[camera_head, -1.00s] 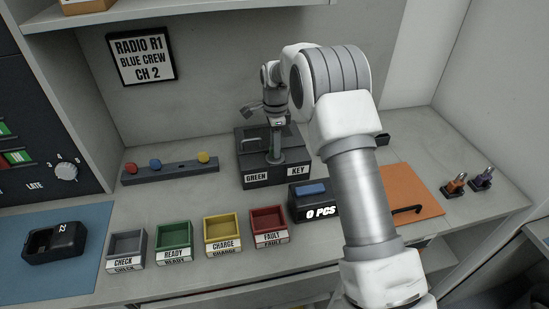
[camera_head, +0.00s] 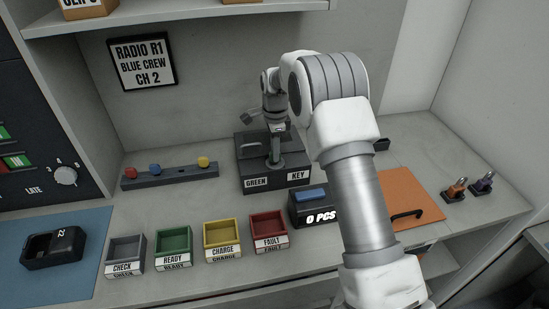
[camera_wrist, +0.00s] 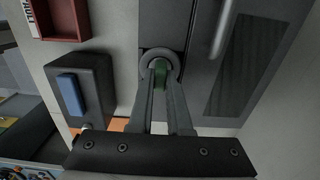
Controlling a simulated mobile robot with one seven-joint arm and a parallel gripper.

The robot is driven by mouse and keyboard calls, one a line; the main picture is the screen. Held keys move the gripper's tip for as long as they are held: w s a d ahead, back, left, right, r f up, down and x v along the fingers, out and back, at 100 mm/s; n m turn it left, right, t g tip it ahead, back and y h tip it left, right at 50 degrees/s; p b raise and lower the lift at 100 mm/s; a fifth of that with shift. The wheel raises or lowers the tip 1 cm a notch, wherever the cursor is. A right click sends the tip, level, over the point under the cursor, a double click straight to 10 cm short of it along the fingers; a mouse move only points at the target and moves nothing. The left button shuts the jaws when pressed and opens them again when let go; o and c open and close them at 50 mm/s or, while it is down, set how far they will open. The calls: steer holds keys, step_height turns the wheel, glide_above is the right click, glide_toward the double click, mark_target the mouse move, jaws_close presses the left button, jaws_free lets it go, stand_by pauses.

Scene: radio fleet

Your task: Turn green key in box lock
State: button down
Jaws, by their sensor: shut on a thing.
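The dark grey lock box (camera_head: 245,172) labelled GREEN KEY stands against the back wall in the head view. My gripper (camera_head: 275,162) points down at its front part. In the wrist view the box (camera_wrist: 200,85) fills the upper middle, with a round lock (camera_wrist: 147,58) near its front edge. My gripper (camera_wrist: 160,72) is shut on the green key (camera_wrist: 161,75), of which a small green piece shows between the fingertips at the lock. The rest of the key is hidden, and I cannot tell how far it is turned.
A device with a blue button (camera_head: 311,192), marked 0 PCS, stands just right of the front of the box. Several small trays, including the red FAULT tray (camera_head: 268,221), line the front. An orange mat (camera_head: 412,215) lies right. Two keys (camera_head: 456,188) stand beyond it.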

steer(key=m, duration=0.5)
steer(key=shift+m+p, duration=0.3)
steer(key=m+p, duration=0.1)
steer(key=m, duration=0.2)
steer(key=shift+r+m, duration=0.1)
steer(key=shift+m, duration=1.3)
